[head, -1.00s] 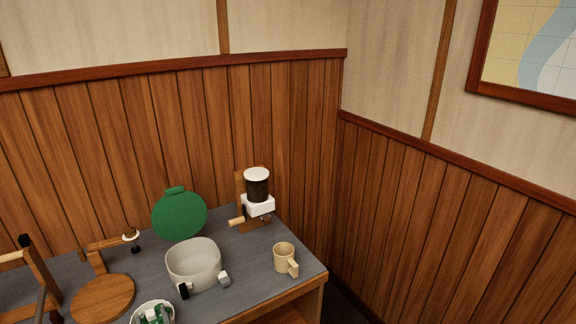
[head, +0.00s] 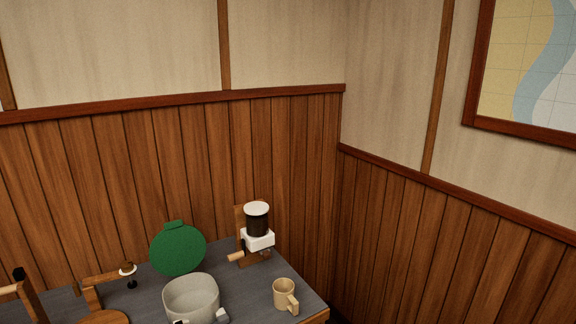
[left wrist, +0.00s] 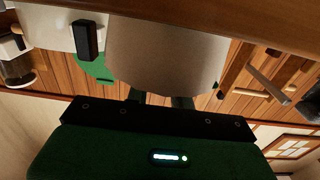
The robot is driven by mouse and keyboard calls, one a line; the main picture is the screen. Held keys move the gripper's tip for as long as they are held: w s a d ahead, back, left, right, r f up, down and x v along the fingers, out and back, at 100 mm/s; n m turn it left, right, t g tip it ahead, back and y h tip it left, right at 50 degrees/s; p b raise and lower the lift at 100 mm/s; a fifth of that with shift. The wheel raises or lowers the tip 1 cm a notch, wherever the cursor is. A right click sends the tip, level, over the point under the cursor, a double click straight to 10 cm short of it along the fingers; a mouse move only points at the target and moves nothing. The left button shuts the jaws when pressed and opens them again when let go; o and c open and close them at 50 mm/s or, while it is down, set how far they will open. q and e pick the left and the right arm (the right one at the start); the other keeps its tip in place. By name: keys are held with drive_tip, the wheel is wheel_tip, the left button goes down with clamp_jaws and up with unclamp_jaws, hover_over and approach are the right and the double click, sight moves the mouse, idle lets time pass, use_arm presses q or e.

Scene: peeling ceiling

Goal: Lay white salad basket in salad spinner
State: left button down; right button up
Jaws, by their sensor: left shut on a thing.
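Part of a white body with a black block, probably this spinner (left wrist: 55,28), shows at the upper left of the left wrist view. My left gripper (left wrist: 163,100) is shut on a large pale thing, which looks like the white salad basket (left wrist: 165,50). Its fingertips are partly hidden behind that thing. The basket and both grippers are outside the head view.
A green round lid (head: 178,249) stands upright behind the spinner. A coffee grinder (head: 257,229) is at the back right, and a beige mug (head: 285,294) stands right of the spinner. A round wooden board (head: 103,317) lies at the left.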

use_arm(q)
drive_tip(key=shift+r+p, duration=1.1)
drive_tip(key=shift+r, duration=1.85)
